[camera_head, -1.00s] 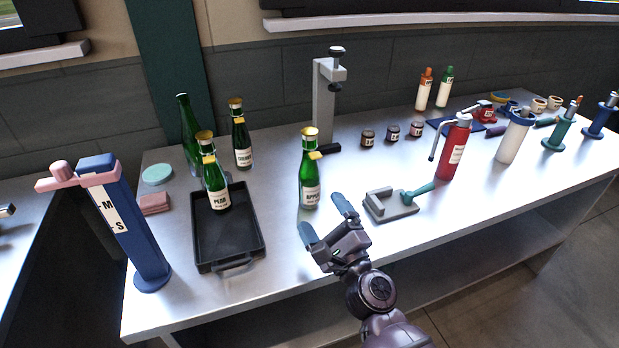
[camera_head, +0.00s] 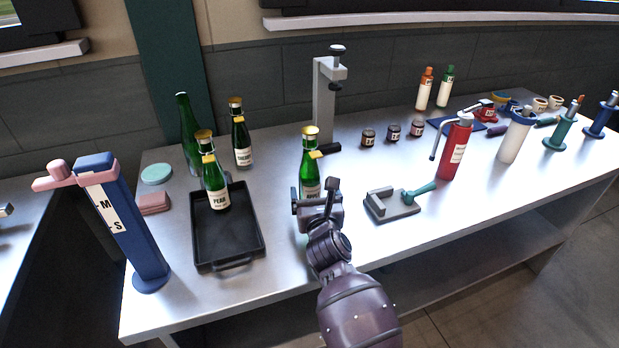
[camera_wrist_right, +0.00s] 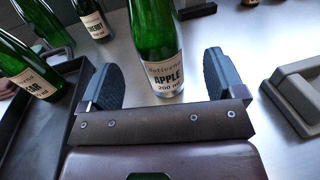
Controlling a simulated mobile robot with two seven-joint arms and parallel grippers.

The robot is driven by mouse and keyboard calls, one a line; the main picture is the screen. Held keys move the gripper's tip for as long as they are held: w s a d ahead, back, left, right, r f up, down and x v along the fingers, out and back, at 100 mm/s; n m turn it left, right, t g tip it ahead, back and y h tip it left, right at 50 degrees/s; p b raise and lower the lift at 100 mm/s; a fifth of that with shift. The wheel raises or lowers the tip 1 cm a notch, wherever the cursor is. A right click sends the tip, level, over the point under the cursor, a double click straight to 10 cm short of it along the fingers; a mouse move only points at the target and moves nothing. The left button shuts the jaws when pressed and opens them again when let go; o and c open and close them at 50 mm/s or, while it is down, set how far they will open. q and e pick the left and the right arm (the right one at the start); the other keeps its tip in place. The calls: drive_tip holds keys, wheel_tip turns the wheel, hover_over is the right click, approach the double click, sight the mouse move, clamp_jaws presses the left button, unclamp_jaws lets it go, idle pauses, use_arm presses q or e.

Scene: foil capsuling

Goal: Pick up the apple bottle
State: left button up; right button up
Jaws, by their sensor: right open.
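The apple bottle (camera_head: 309,163), green with a gold top, stands upright on the metal table. Its label reads APPLE in the right wrist view (camera_wrist_right: 163,75). My right gripper (camera_head: 318,190) is in front of the bottle in the head view and hides its lower part. In the right wrist view the open fingers (camera_wrist_right: 163,80) lie to the left and right of the bottle, with a gap on each side. My left gripper is not in view.
A black tray (camera_head: 229,248) holding the pear bottle (camera_head: 214,185) is left of the apple bottle. The cherry bottle (camera_head: 241,145) stands behind. A grey press stand (camera_head: 324,100) is behind the apple bottle. A grey device with a teal handle (camera_head: 393,206) lies to the right.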

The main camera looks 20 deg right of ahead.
sight(312, 186)
drive_tip(key=shift+w+d+f+b, duration=0.1)
drive_tip(key=shift+w+b, duration=0.15)
drive_tip(key=shift+w, duration=0.85)
drive_tip(key=shift+w+d+f+b, duration=0.1)
drive_tip(key=shift+w+b, duration=0.1)
drive_tip(key=shift+w, duration=0.9)
drive_tip(key=shift+w+d+r, duration=0.1)
drive_tip(key=shift+w+d, duration=0.05)
drive_tip(key=shift+w, duration=0.55)
drive_tip(key=c, duration=1.3)
